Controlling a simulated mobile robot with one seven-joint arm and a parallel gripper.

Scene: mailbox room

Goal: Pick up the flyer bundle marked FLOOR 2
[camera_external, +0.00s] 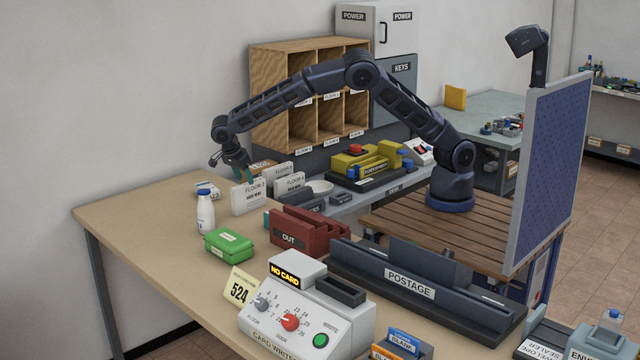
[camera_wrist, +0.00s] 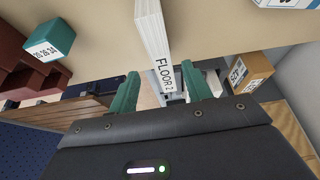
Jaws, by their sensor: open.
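The flyer bundle marked FLOOR 2 (camera_external: 250,199) is a white upright block standing on the tan table, left of other white bundles. My gripper (camera_external: 241,175) is just above its top, pointing down. In the wrist view the bundle (camera_wrist: 152,32) shows end-on with FLOOR 2 on its narrow face, and its near end lies between the green fingertips. My gripper (camera_wrist: 160,80) is open, with a gap visible on each side of the bundle. I cannot tell whether the fingertips reach below its top edge.
Other white bundles (camera_external: 290,185) stand close on the right. A white bottle (camera_external: 205,213), a green box (camera_external: 229,245) and a red OUT tray (camera_external: 300,238) are nearby. A wooden pigeonhole shelf (camera_external: 283,95) stands behind. The table's left part (camera_external: 130,212) is clear.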

